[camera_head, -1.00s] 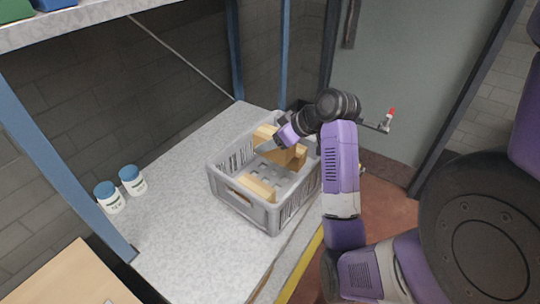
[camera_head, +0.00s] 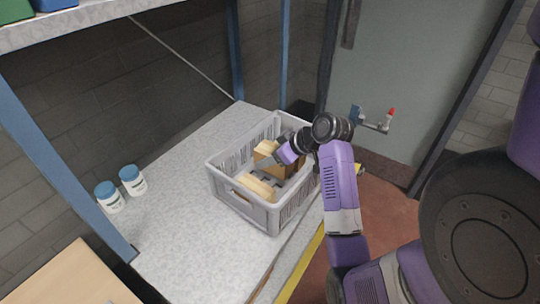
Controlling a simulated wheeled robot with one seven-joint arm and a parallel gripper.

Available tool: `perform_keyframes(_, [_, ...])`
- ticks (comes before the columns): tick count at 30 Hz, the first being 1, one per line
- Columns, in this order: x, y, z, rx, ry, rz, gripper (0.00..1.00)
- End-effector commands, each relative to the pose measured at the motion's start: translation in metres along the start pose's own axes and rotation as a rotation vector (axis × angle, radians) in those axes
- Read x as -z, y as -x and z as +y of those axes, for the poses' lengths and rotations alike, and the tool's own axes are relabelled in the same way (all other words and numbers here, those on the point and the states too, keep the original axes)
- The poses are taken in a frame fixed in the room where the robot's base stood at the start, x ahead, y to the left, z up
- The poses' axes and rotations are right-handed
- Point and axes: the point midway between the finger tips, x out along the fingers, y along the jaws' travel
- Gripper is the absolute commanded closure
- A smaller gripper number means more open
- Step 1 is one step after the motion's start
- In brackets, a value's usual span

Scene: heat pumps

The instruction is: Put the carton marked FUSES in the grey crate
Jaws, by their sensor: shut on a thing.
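The grey crate (camera_head: 272,215) stands on the speckled shelf board, with an open slatted wall and a perforated floor. My gripper (camera_head: 276,160) is inside or just over the crate, shut on a tan carton (camera_head: 264,148) toward its far side. The gripper's fingers are partly hidden by the wrist and the carton. Another tan carton (camera_head: 258,187) lies in the near part of the crate. No marking can be read on either carton, so I cannot tell which is marked FUSES.
Two white jars with blue lids (camera_head: 132,181) stand on the board left of the crate. A blue rack post (camera_head: 62,140) rises at the left. A brown box (camera_head: 70,278) is at the lower left. The board between jars and crate is clear.

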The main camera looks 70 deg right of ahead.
Motion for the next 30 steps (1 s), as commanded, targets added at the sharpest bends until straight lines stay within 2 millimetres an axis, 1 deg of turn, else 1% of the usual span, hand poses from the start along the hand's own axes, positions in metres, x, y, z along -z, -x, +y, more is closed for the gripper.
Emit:
perform_keyframes(10, [-0.004,-0.004,0.000,-0.001,0.000,0.001,1.00])
perform_keyframes(11, [-0.005,-0.005,0.000,-0.001,-0.001,0.000,0.38])
perform_keyframes(13, [-0.005,-0.005,0.000,0.000,-0.001,0.000,0.24])
perform_keyframes(14, [-0.005,-0.005,0.000,0.000,-0.001,0.000,0.22])
perform_keyframes(24, [-0.003,-0.003,0.000,-0.001,0.000,0.001,0.22])
perform_keyframes(28, [0.007,0.007,0.001,-0.002,0.001,0.002,0.22])
perform_keyframes(30, [0.005,0.016,0.001,-0.003,0.000,0.003,0.22])
